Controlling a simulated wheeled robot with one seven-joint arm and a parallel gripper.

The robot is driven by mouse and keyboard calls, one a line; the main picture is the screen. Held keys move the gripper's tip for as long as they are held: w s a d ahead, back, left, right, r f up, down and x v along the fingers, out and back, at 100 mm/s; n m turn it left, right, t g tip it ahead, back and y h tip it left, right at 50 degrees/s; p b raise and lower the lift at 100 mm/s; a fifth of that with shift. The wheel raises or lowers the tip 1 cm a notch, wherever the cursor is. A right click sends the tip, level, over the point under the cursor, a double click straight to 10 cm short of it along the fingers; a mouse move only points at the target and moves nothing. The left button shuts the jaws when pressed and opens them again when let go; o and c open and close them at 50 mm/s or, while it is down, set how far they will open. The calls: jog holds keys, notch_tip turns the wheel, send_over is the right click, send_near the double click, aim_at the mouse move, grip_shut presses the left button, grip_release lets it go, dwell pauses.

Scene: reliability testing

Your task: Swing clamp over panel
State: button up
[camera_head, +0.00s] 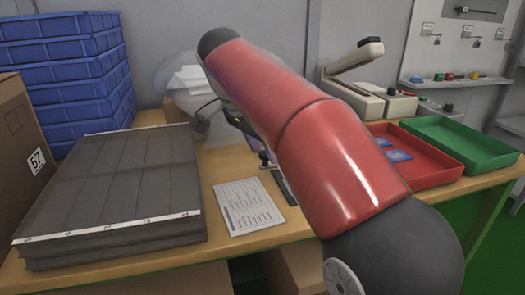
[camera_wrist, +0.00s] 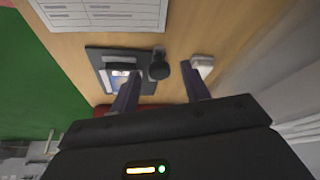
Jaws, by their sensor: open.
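In the wrist view, a dark fixture plate (camera_wrist: 100,60) lies on the wooden table with a small blue and white panel (camera_wrist: 118,82) on it. A clamp with a round black end (camera_wrist: 159,71) stands at the plate's edge, beside the panel. My gripper (camera_wrist: 160,72) is open, with one finger partly in front of the panel and the other to the right of the clamp. Nothing is held between the fingers. In the head view, my red arm hides most of the fixture plate (camera_head: 284,188) and most of the gripper.
A printed sheet (camera_head: 248,206) lies left of the fixture. A dark stack of sheets (camera_head: 120,180) and blue crates (camera_head: 65,75) stand at left. Red (camera_head: 440,165) and green (camera_head: 470,145) trays are at right. A small pale block (camera_wrist: 203,66) sits near the right finger.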

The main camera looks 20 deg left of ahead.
jog(key=shift+f, duration=0.1)
jog(key=c, duration=1)
jog(key=shift+d, duration=0.1)
